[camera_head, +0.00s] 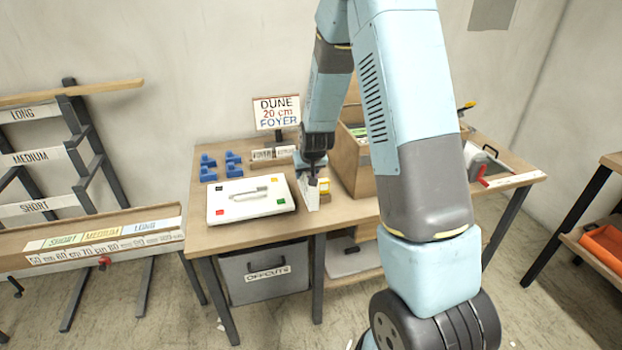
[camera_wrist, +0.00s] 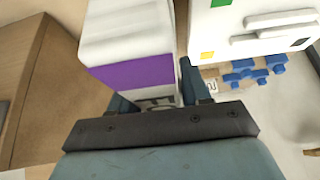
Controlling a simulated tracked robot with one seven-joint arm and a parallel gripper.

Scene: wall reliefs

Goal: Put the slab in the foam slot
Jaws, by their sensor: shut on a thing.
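My gripper (camera_head: 314,168) points down over the front of the table and is shut on a white slab (camera_head: 311,194). The slab stands on edge under the fingers; I cannot tell whether it touches the table. In the wrist view the slab (camera_wrist: 125,35) shows a purple band (camera_wrist: 135,71) and dark lettering, with a blue finger on each side. A wooden crate (camera_head: 352,168) stands just right of the gripper, partly behind my arm. It also fills the left of the wrist view (camera_wrist: 48,85). I cannot make out a foam slot; the crate's inside is mostly hidden.
A white board (camera_head: 235,209) with coloured corner marks and a grey relief lies left of the slab. Several blue blocks (camera_head: 233,170) sit behind it. A sign (camera_head: 276,112) reading "DUNE 20 cm FOYER" stands at the back. An offcuts bin (camera_head: 262,285) is under the table.

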